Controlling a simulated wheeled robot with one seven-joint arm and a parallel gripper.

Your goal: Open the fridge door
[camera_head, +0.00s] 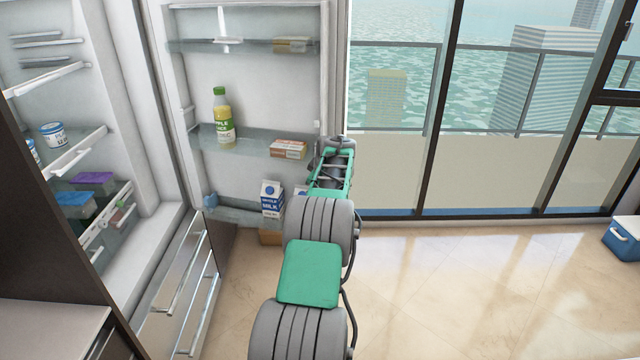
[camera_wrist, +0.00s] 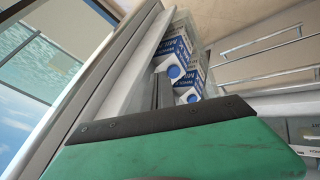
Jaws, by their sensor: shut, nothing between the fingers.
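The fridge door (camera_head: 258,88) stands wide open, its inner side with shelves facing me in the head view. The open fridge interior (camera_head: 110,60) shows at the left. My gripper (camera_head: 333,150) is at the free edge of the door, beside its lower shelves; its fingertips are hard to make out there. In the wrist view my dark fingers (camera_wrist: 160,92) are together and empty, close to the door edge (camera_wrist: 100,90) and the milk cartons (camera_wrist: 182,62). I cannot tell whether they touch the door. The door's outer handle is hidden.
The door holds a juice bottle (camera_head: 222,118), a small box (camera_head: 288,149) and a milk carton (camera_head: 271,198). Steel drawers (camera_head: 180,285) sit below the fridge. A counter (camera_head: 45,328) is at lower left. Clear tiled floor (camera_head: 450,285) lies right, with a blue cooler (camera_head: 622,240) at its far edge.

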